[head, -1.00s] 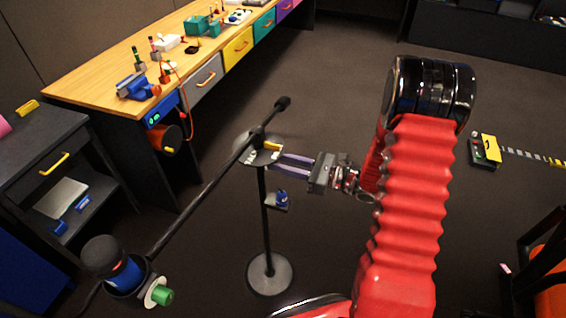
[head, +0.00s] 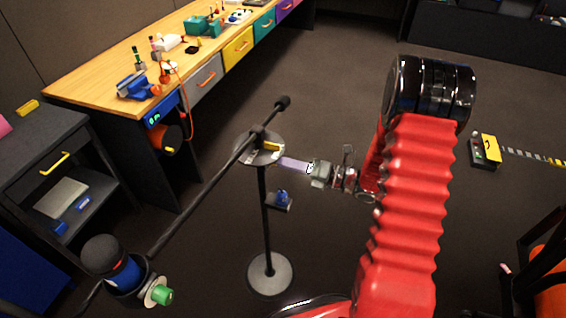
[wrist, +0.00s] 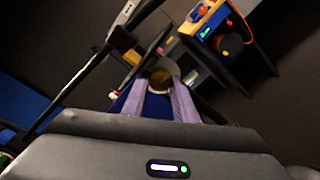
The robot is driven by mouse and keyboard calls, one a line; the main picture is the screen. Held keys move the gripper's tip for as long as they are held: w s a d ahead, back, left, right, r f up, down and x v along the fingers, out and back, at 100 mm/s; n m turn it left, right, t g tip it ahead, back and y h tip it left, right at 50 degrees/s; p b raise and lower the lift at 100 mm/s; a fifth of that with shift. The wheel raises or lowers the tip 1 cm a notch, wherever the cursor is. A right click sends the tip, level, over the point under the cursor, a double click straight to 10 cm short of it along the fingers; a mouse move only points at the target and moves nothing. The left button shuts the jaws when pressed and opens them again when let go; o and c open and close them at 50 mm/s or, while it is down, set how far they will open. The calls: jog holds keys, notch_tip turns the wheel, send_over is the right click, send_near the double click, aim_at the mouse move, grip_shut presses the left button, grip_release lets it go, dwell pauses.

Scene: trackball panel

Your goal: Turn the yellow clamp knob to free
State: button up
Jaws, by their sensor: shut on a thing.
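The yellow clamp knob (head: 271,146) shows in the head view on the round plate (head: 247,156) at the top of the stand, beside the dark boom (head: 205,190). The plate bears pale markings that I cannot read. My gripper (head: 281,161) reaches it from the right with purple fingers.
The boom carries a dark-topped blue cylinder (head: 126,272) and a green knob (head: 163,297) at lower left. A small blue piece (head: 281,199) shows right of the pole. The workbench (head: 85,87) stands behind.

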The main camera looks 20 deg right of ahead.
jog(key=m, duration=1.2)
jog(key=shift+s+a+f+m, duration=0.1)
jog(key=shift+f+m, duration=0.05)
jog(key=shift+m, duration=2.15)
jog(key=o, duration=1.1)
